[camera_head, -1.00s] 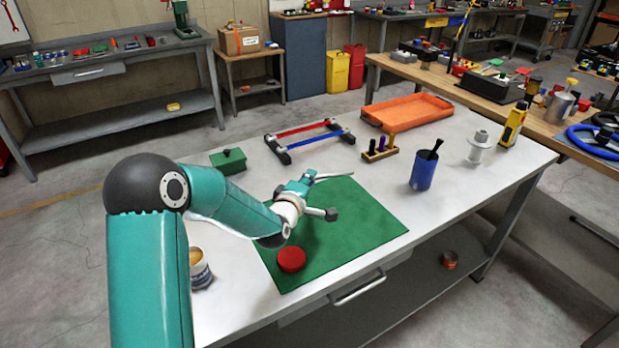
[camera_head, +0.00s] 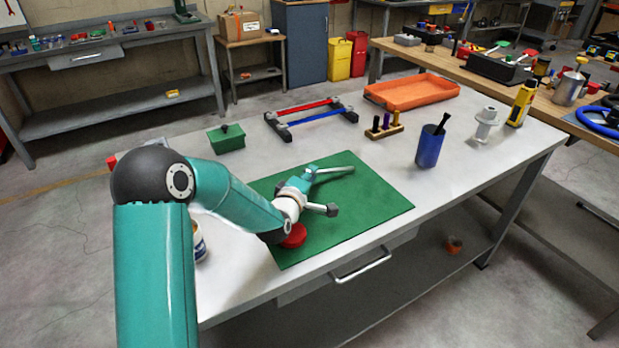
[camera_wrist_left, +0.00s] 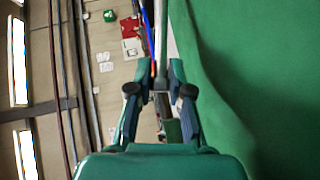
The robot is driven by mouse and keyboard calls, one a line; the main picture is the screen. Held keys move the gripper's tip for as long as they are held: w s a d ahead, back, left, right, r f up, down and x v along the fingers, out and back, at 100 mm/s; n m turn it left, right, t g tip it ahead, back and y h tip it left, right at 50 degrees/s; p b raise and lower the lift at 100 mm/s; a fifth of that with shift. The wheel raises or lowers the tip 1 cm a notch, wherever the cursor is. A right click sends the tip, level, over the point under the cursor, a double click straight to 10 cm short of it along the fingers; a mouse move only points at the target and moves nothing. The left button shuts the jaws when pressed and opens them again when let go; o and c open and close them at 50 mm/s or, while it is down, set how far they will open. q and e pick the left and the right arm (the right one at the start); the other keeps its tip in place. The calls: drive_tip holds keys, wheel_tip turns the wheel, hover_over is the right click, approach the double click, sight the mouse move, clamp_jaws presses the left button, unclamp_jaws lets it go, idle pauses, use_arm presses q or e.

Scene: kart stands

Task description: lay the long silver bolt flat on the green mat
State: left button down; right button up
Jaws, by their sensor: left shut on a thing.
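My left gripper (camera_head: 308,176) is shut on the long silver bolt (camera_head: 336,170). The bolt sticks out to the right from the fingertips, roughly level, over the far part of the green mat (camera_head: 365,210). I cannot tell whether it touches the mat. In the left wrist view, the fingers (camera_wrist_left: 160,86) close around the bolt (camera_wrist_left: 161,45), which points away from me. The mat (camera_wrist_left: 245,60) fills the right side there, close to the fingers. My right gripper is not in view.
A red round object (camera_head: 295,236) sits on the mat, partly hidden by my wrist. A green box (camera_head: 227,140), a red-and-blue frame (camera_head: 310,119), a small wooden holder (camera_head: 384,127) and a blue cup (camera_head: 429,148) stand around the mat. The mat's right half is clear.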

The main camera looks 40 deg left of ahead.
use_arm(q)
drive_tip(key=c, duration=1)
unclamp_jaws()
drive_tip(key=shift+s, duration=0.1)
drive_tip(key=v, duration=1.1)
drive_tip(key=shift+s+d+r, duration=0.1)
drive_tip(key=shift+s+r, duration=0.05)
drive_tip(key=shift+s, duration=0.2)
